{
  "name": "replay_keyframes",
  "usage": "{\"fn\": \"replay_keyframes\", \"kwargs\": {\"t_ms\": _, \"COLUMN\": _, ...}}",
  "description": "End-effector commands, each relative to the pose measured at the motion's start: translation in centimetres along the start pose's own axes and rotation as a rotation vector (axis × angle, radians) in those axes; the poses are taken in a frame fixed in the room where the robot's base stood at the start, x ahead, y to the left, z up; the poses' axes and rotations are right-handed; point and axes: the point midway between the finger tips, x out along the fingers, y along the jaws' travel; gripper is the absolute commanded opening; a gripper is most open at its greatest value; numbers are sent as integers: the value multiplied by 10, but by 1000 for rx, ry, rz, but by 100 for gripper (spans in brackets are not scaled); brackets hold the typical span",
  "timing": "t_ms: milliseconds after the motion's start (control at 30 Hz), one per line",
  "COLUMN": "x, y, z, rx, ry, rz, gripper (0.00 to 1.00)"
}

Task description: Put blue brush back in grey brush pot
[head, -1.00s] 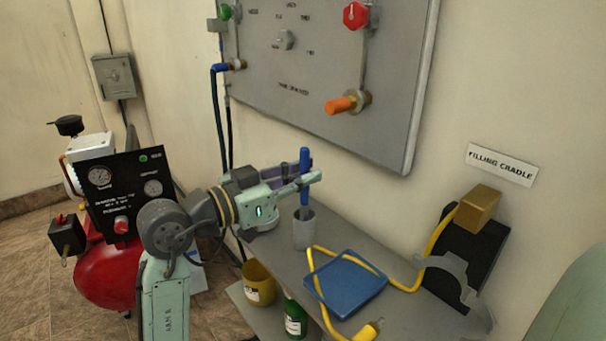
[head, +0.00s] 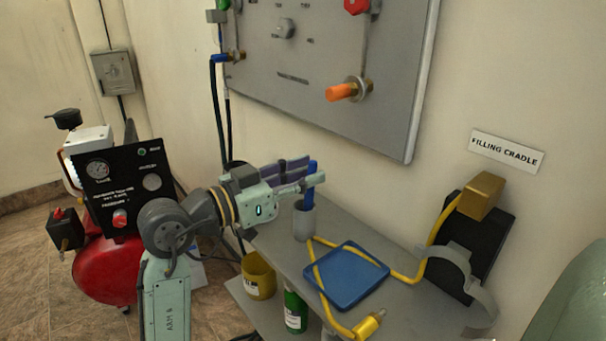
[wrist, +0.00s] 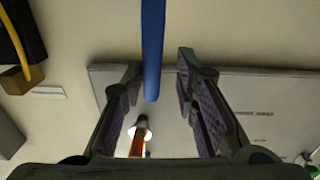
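The blue brush (head: 310,188) stands nearly upright in the grey brush pot (head: 303,222), with its lower end hidden inside. My gripper (head: 314,171) is at the brush's upper handle, above the pot, with its fingers spread either side of it. In the wrist view the blue brush (wrist: 152,50) lies between the fingertips of my gripper (wrist: 158,66), with a gap on both sides. The pot is not seen in the wrist view.
A blue tray (head: 345,278) and a yellow hose (head: 410,278) lie on the grey bench to the right. A yellow pot (head: 258,275) and a green bottle (head: 295,310) stand lower in front. A wall panel (head: 300,60) rises behind.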

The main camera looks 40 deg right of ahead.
Motion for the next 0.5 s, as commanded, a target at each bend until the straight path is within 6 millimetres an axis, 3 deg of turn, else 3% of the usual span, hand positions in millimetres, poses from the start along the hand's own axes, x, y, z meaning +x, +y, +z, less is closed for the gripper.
{"fn": "replay_keyframes", "kwargs": {"t_ms": 367, "x": -1, "y": 0, "z": 0, "rx": 0, "ry": 0, "rz": 0, "gripper": 36}}
{"fn": "replay_keyframes", "kwargs": {"t_ms": 500, "x": -11, "y": -1, "z": 0, "rx": -1, "ry": 2, "rz": -3, "gripper": 36}}
